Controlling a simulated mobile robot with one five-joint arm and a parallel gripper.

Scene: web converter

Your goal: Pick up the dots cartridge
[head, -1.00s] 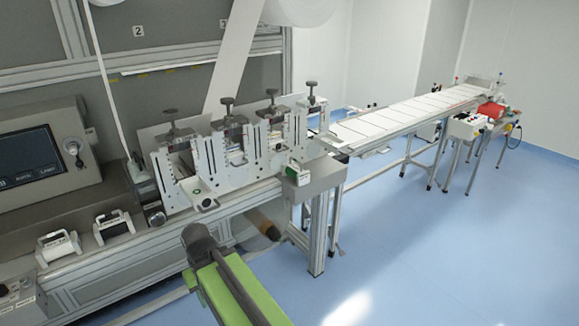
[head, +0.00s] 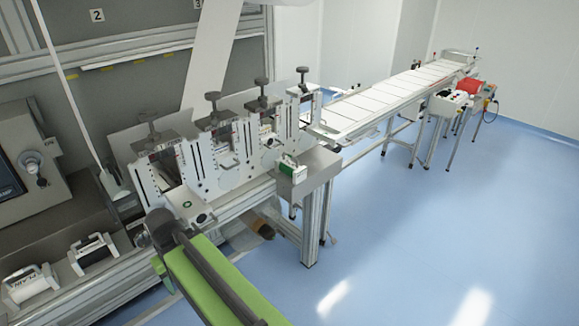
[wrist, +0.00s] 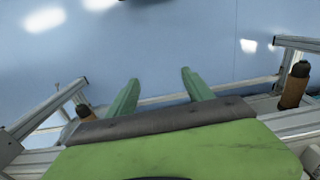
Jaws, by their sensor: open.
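The front cartridge (head: 30,285) bears lettering that looks like PLAIN. The lettering on the other cartridge (head: 91,256) is too small to read, so I cannot tell whether it is the dots one. A small white and green unit (head: 291,172) sits on the machine's corner. My gripper (wrist: 160,88) is open and empty in the wrist view, its two green fingers spread over blue floor. Its fingers cannot be made out in the head view.
A row of slotted white stations (head: 215,155) with black knobs stands beyond my arm. A conveyor (head: 385,95) runs to the back right. Metal frame legs (head: 312,225) stand at the machine's end. The blue floor (head: 430,220) at right is clear.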

